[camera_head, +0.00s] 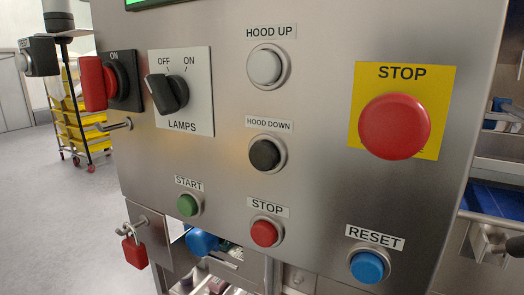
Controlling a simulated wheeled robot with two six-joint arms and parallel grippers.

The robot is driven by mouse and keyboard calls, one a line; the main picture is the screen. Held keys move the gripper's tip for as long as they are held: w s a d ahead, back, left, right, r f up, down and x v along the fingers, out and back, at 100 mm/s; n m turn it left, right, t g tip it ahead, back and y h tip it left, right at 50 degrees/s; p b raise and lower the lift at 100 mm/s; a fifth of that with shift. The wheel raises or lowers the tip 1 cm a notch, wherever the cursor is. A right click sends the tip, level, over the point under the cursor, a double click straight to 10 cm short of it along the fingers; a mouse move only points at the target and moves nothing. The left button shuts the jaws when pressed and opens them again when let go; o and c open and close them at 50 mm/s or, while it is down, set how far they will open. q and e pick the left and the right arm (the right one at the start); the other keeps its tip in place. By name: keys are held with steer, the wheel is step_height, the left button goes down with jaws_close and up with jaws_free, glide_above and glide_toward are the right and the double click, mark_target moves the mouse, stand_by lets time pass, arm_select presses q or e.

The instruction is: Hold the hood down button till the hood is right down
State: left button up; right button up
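The hood down button (265,155) is a round black button in a metal ring, in the middle of the steel control panel (330,200). Its label, HOOD DOWN (270,124), sits just above it. The white hood up button (265,66) is straight above, under its own label. Nothing touches or covers the hood down button. I cannot tell from this angle whether it is pressed in. I do not see the hood, so its height cannot be told. Neither of my grippers shows in this view.
A large red STOP button (394,126) on yellow stands right. The LAMPS switch (167,94) and red-handled ON switch (97,83) are left. Below are green START (187,205), red STOP (264,233) and blue RESET (367,267). A red padlock (134,251) hangs lower left.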

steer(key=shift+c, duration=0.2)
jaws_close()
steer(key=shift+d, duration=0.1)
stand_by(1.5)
